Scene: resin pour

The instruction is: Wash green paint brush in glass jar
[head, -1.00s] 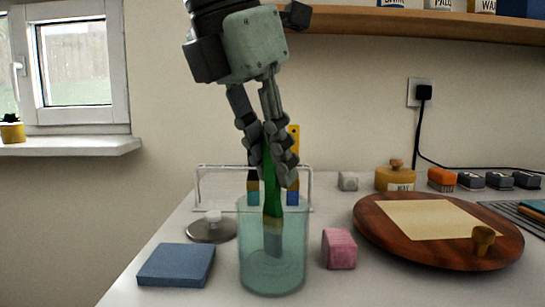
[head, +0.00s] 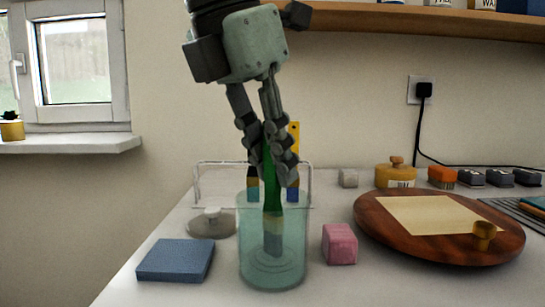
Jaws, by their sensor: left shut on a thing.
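The glass jar (head: 260,265) stands upright on the white table, tinted pale blue-green and see-through. My left gripper (head: 271,165) is above the jar, shut on the green paint brush (head: 271,190). The brush points down, slightly tilted, with its bristle end inside the jar. I cannot tell whether the bristles touch the jar's bottom. My right gripper is not in view.
A blue block (head: 176,260) lies left of the jar and a pink block (head: 340,244) right of it. A clear rack (head: 225,166) with other brushes stands behind. A round wooden board (head: 385,237) with paper (head: 435,215) lies to the right.

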